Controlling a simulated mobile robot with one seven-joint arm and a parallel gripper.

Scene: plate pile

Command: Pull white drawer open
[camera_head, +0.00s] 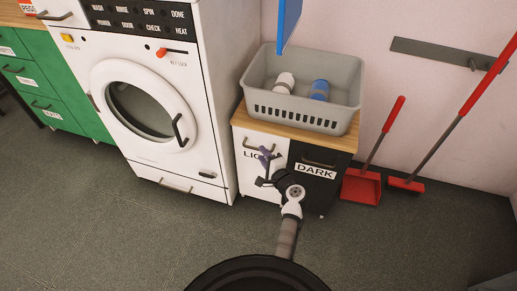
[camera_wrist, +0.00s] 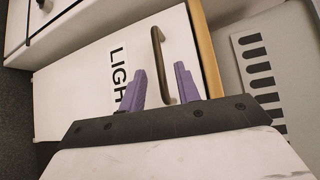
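The white drawer (camera_head: 250,168) with a "LIGHT" label is the left front of a low wooden-topped cabinet. Its front looks flush with the dark front beside it. My gripper (camera_head: 267,155) is in front of it and hides part of the label. In the wrist view the white drawer front (camera_wrist: 75,95) fills the left and middle, with a grey bar handle (camera_wrist: 157,50) near the wooden edge. My gripper's purple fingers (camera_wrist: 161,69) are spread apart. The handle runs between them in the picture; I cannot tell whether they touch it.
The dark front (camera_head: 318,188) labelled "DARK" is to the right. A grey basket (camera_head: 300,114) with bottles stands on the cabinet top. A white washing machine (camera_head: 165,70) stands close on the left. A red dustpan (camera_head: 361,187) and a red broom (camera_head: 406,185) are on the right. The foreground floor is clear.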

